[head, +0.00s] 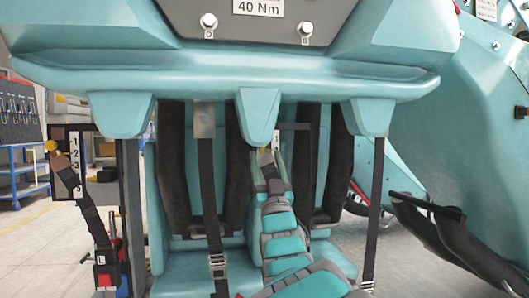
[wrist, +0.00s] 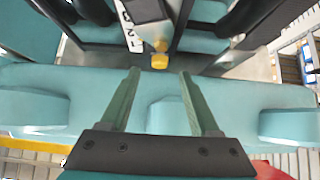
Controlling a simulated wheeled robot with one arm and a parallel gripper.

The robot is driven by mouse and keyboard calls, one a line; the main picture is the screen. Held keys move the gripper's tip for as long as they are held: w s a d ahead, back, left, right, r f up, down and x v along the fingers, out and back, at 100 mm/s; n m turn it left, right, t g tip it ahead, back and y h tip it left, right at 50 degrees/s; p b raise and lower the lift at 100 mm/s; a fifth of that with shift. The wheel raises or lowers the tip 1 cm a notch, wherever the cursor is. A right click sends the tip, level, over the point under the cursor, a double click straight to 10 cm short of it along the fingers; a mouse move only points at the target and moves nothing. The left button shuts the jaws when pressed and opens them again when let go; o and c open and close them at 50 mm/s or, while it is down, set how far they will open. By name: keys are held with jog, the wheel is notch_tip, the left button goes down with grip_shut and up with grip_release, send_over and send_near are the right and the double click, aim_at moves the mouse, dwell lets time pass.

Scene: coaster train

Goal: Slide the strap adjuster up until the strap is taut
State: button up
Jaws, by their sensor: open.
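My gripper (head: 268,168) is open and empty, reaching up in front of the seats under the teal restraint bar. In the wrist view its two green fingers (wrist: 160,74) are spread apart. A yellow knob (wrist: 160,61) on a dark block lies just beyond the fingertips, near the gap's middle line, not gripped. A numbered white plate (wrist: 129,28) stands beside that block. In the head view, a dark strap (head: 207,180) hangs to a silver buckle-like adjuster (head: 217,264). Another strap (head: 376,185) at right has a buckle (head: 368,284). I cannot tell which adjuster is meant.
The teal restraint bar (head: 330,84) spans above the seats, its lobes hanging close around my gripper. At left stand a numbered plate (head: 75,150), a yellow knob (head: 51,146) and a strap (head: 95,220). A blue cart (head: 20,170) is farther back.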

jog(key=shift+s+d+f, duration=0.15)
jog(key=shift+s+f, duration=0.25)
jog(key=shift+f, duration=0.15)
jog(key=w+d+f+m+g+h+p, duration=0.2)
jog(key=d+f+m+g+h+p, duration=0.1)
jog(key=d+f+g+h, duration=0.45)
jog(key=s+d+f+m+g+p, duration=0.1)
jog(key=s+d+f+g+p, duration=0.1)
jog(key=s+d+f+g, duration=0.3)
jog(key=s+d+f+g+p, duration=0.1)
jog(key=s+d+f, duration=0.3)
jog(key=f, duration=0.4)
jog(key=s+d+f+g+p, duration=0.15)
jog(key=s+f+g, duration=0.3)
jog(key=s, duration=0.45)
jog(key=s+d+f+g+p, duration=0.1)
jog(key=s+f+g+p, duration=0.15)
jog(key=s+f, duration=0.45)
jog(key=s+g+p, duration=0.1)
jog(key=s+g, duration=0.6)
jog(key=s, duration=1.7)
jog(key=shift+s+d+r+n, duration=0.2)
jog(key=shift+s+n, duration=0.1)
jog(key=shift+n, duration=0.1)
